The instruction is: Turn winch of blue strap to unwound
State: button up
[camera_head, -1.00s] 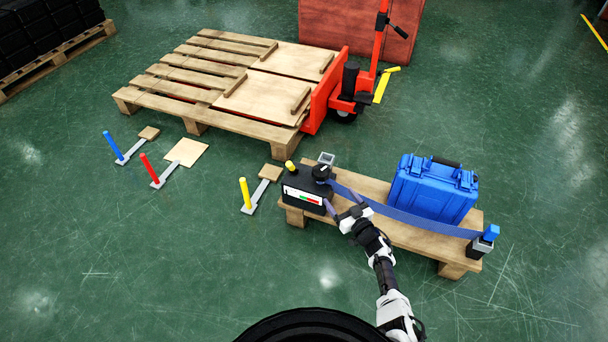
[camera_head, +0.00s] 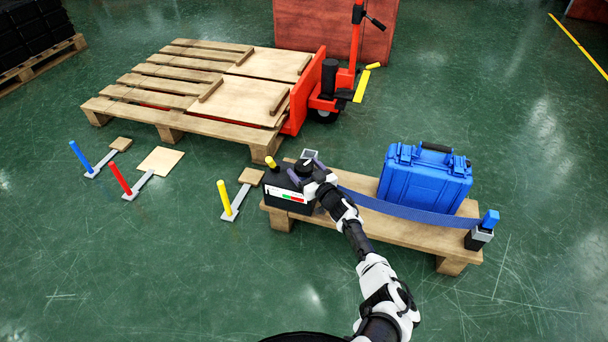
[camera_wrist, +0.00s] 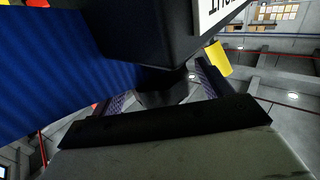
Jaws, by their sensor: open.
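A black winch box (camera_head: 284,196) with a white, red and green label stands at the left end of a small pallet. A black knob (camera_head: 303,168) sits on top of it. The blue strap (camera_head: 400,207) runs from the box, past the front of a blue case (camera_head: 425,182), to a blue-capped bracket (camera_head: 484,228) at the right end. My gripper (camera_head: 303,164) is at the knob, its jaws open on either side. In the wrist view a dark part (camera_wrist: 163,88) lies between the jaws (camera_wrist: 160,100); contact cannot be told. The strap (camera_wrist: 45,75) fills the left there.
A yellow-capped post (camera_head: 271,162) stands on the box. Blue, red and yellow floor levers (camera_head: 120,178) stand to the left. A large pallet (camera_head: 190,90) and a red pallet jack (camera_head: 325,95) are behind. The floor in front is clear.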

jog(key=shift+w+a, duration=0.25)
jog(key=shift+w, duration=0.1)
jog(key=c, duration=1)
jog(key=n+g+y+b, duration=0.2)
jog(key=y+b, duration=0.1)
jog(key=shift+f+n, duration=0.2)
jog(key=shift+n, duration=0.1)
jog(key=shift+r+n+g+y, duration=0.2)
jog(key=shift+n+g+y, duration=0.15)
jog(key=shift+g, duration=0.25)
jog(key=o, duration=1)
